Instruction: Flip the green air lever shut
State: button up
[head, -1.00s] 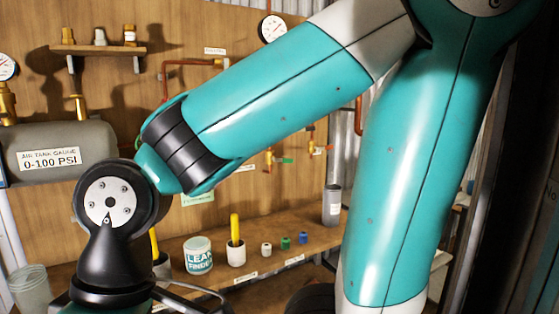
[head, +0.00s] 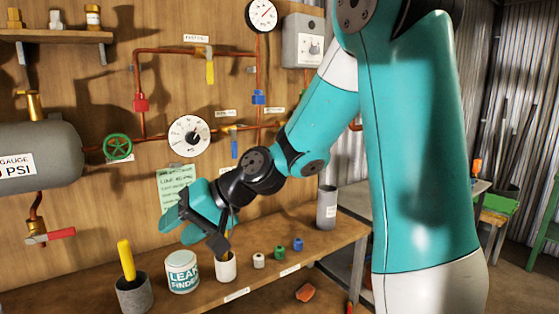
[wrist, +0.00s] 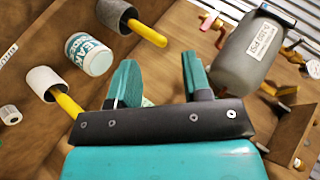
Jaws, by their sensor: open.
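I see no green lever in either current view; my arm covers part of the board where one could be. A green round handwheel (head: 118,147) sits on the copper pipe right of the grey tank. My gripper (head: 179,227) is open and empty in front of the board, above the bench and near the leak finder tub (head: 182,272). In the wrist view my gripper (wrist: 160,72) shows its two teal fingers apart with nothing between them. Other levers show: a yellow one (head: 210,70), a blue one (head: 233,140) and a red one (head: 62,234) under the tank.
The grey tank (head: 40,155) stands out at the left. Gauges (head: 189,137) and copper pipes line the board. The bench holds a pot with a yellow handle (head: 133,292), a white cup (head: 226,267), small coloured caps (head: 280,253) and a grey cylinder (head: 326,208).

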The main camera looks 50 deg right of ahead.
jog(key=w+d+m+t+h, duration=0.1)
jog(key=w+d+m+t, duration=0.25)
jog(key=d, duration=0.45)
jog(key=w+d+m+t+h, duration=0.25)
jog(key=d+m, duration=0.25)
jog(key=d, duration=0.4)
jog(key=s+d+m+t+h, duration=0.2)
jog(key=d+m+h, duration=0.25)
jog(key=d, duration=0.65)
jog(key=s+d+m+t+h, duration=0.2)
jog(key=s+d+m+h, duration=0.3)
jog(key=d, duration=0.6)
jog(key=w+d+p, duration=0.1)
jog(key=w+p, duration=0.2)
jog(key=w, duration=0.6)
jog(key=w+d+m+y+p, duration=0.1)
jog(key=w+p, duration=0.3)
jog(key=w, duration=0.5)
jog(key=shift+w+d, duration=0.2)
jog(key=shift+d, duration=0.55)
grip_shut()
